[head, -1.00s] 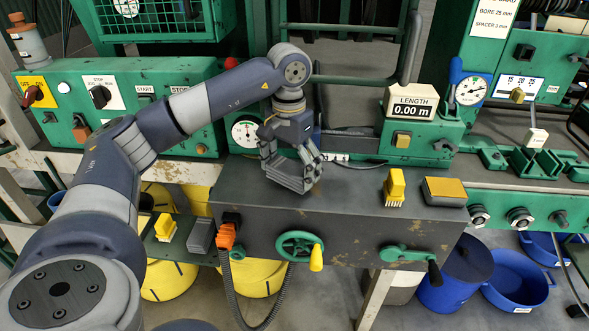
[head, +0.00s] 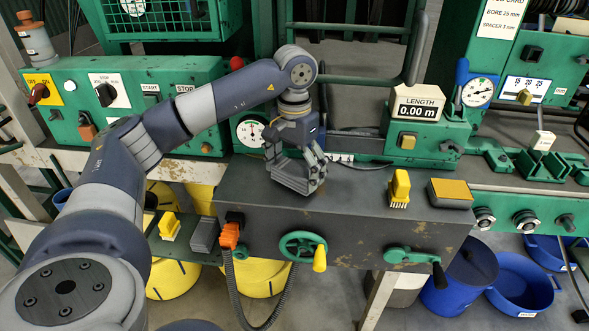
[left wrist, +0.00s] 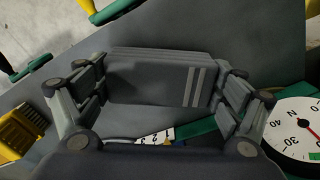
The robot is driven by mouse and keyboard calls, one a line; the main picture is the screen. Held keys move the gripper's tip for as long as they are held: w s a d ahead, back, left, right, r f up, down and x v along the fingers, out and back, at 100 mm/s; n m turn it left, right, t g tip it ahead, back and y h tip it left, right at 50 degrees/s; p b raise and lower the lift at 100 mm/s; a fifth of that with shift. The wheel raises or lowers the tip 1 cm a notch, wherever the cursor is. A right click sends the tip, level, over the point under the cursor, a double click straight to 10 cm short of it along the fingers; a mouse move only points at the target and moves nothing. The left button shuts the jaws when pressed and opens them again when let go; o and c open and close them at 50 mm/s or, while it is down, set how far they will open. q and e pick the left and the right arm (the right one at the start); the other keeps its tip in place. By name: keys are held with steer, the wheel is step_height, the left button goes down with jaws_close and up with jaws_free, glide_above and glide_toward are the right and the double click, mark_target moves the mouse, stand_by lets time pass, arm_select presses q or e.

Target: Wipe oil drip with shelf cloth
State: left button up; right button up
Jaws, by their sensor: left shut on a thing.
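My left gripper (head: 298,176) is low over the dark grey top of the machine box (head: 350,200), left of its middle. In the left wrist view its fingers are closed on the two ends of a folded grey cloth (left wrist: 150,80) with two pale stripes. The cloth also shows between the fingers in the head view (head: 292,180). I cannot tell for certain whether it touches the box top. I cannot make out an oil drip; the gripper and cloth hide the surface beneath them. My right gripper is not in view.
A yellow brush (head: 399,187) and a yellow-topped block (head: 450,193) stand right of the gripper on the box top. The round dial (head: 250,134) and length counter (head: 417,108) stand behind. A green handwheel (head: 303,246) and crank (head: 412,257) project from the front.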

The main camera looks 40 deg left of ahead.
mark_target(335, 190)
arm_select(q)
steer(key=shift+f+b, duration=0.45)
steer(key=shift+f, duration=0.2)
stand_by(0.7)
steer(key=shift+w+d, duration=0.55)
steer(key=shift+d, duration=0.3)
steer(key=shift+w+d+p, duration=0.2)
steer(key=shift+w+d, duration=0.15)
steer(key=shift+d, duration=0.25)
steer(key=shift+w+d+p, duration=0.2)
steer(key=shift+w+d, duration=0.15)
steer(key=shift+d, duration=0.2)
steer(key=shift+w+d, duration=0.4)
steer(key=shift+d, duration=0.3)
steer(key=shift+w+d, duration=0.4)
steer(key=shift+d, duration=0.25)
steer(key=shift+w+d, duration=0.4)
steer(key=shift+d, duration=0.3)
steer(key=shift+a, duration=0.1)
